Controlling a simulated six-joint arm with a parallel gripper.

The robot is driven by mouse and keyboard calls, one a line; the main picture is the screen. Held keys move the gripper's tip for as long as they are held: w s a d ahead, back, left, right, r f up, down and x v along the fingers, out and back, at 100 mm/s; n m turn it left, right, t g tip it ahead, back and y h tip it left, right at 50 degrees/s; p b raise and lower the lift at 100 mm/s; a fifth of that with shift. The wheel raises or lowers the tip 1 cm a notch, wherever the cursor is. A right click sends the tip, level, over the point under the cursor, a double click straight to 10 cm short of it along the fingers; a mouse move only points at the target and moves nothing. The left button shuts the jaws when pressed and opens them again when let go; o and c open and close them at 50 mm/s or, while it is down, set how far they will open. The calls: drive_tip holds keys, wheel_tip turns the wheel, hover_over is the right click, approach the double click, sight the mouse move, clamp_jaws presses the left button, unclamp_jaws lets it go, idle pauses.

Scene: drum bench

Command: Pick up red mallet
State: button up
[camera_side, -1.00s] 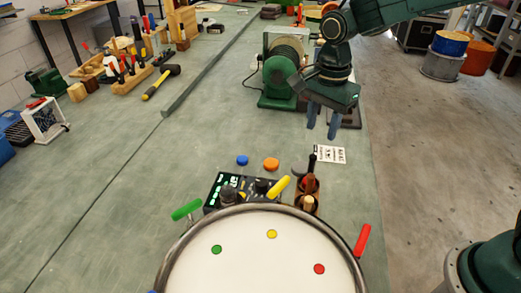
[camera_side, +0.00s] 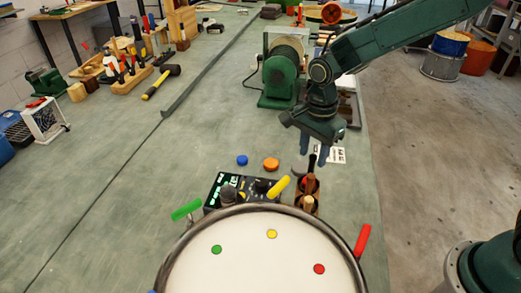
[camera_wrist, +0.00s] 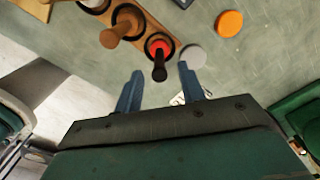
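The red mallet (camera_wrist: 159,48) shows in the wrist view as a red part with a dark handle, standing in a round hole of a wooden rack (camera_wrist: 147,21). In the side view its dark handle (camera_side: 312,162) rises from the rack near the drum's far rim. My gripper (camera_side: 313,153) points down close to that handle top, on the far side of it. In the wrist view both blue fingers are apart and empty, with the dark handle end appearing between and just beyond their tips. I cannot tell the exact gap in depth.
Brown wooden handles (camera_wrist: 122,29) stand beside the mallet in the rack. A grey disc (camera_wrist: 193,55) and an orange disc (camera_wrist: 229,23) lie nearby. The drum (camera_side: 265,255) and a black control box (camera_side: 228,188) are close by. A green machine (camera_side: 282,75) stands behind.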

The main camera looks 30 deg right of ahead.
sight(311, 171)
drive_tip(key=shift+f, duration=0.8)
drive_tip(key=shift+d+f, duration=0.1)
drive_tip(key=shift+f, duration=2.5)
clamp_jaws()
